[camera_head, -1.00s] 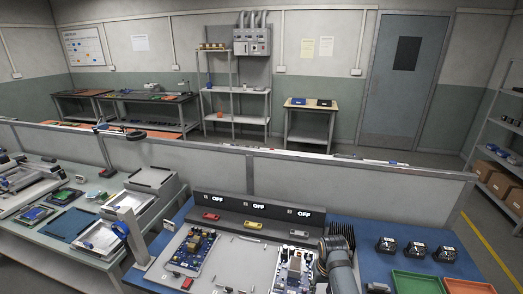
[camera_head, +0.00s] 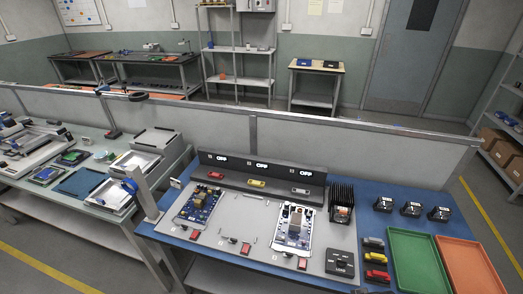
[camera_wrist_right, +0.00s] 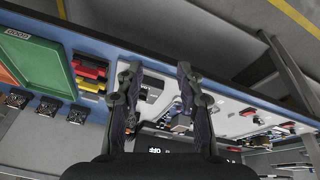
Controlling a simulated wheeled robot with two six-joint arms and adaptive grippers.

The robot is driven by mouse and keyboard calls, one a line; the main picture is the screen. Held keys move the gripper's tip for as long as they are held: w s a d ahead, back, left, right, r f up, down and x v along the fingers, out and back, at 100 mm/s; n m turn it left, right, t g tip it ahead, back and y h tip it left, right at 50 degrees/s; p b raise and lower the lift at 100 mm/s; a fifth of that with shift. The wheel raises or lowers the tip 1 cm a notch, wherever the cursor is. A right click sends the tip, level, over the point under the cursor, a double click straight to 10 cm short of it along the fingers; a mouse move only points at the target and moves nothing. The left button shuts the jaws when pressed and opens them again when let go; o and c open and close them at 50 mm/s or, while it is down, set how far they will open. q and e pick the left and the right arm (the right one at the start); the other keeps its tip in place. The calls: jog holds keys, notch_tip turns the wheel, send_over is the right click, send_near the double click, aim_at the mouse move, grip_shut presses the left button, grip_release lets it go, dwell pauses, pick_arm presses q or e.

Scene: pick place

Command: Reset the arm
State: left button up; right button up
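My right gripper (camera_wrist_right: 158,78) shows in the right wrist view, with its two dark fingers spread apart and nothing held between them. It hangs over the front part of the blue workbench (camera_head: 345,273), above the grey board (camera_head: 262,212). A black switch box (camera_head: 340,262) shows between and beyond the fingers in the right wrist view (camera_wrist_right: 152,90). Neither gripper shows in the head view. My left gripper is not in any view.
A green tray (camera_head: 418,262) and an orange tray (camera_head: 470,265) lie at the bench's right, beside stacked small black, red and yellow parts (camera_head: 375,259). Two circuit boards (camera_head: 197,204) (camera_head: 293,227) lie on the grey board. A black finned block (camera_head: 341,203) stands behind.

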jog(key=s+d+f+g+b, duration=0.1)
jog(key=s+f, duration=0.2)
jog(key=f, duration=1.1)
jog(key=s+d+f, duration=0.2)
jog(key=f, duration=1.2)
jog(key=s+f+g+b, duration=0.1)
jog(key=s+f, duration=1.2)
jog(key=s, duration=0.3)
jog(key=shift+s+d+m, duration=0.2)
jog(key=shift+s+m, duration=0.1)
jog(key=shift+s, duration=0.05)
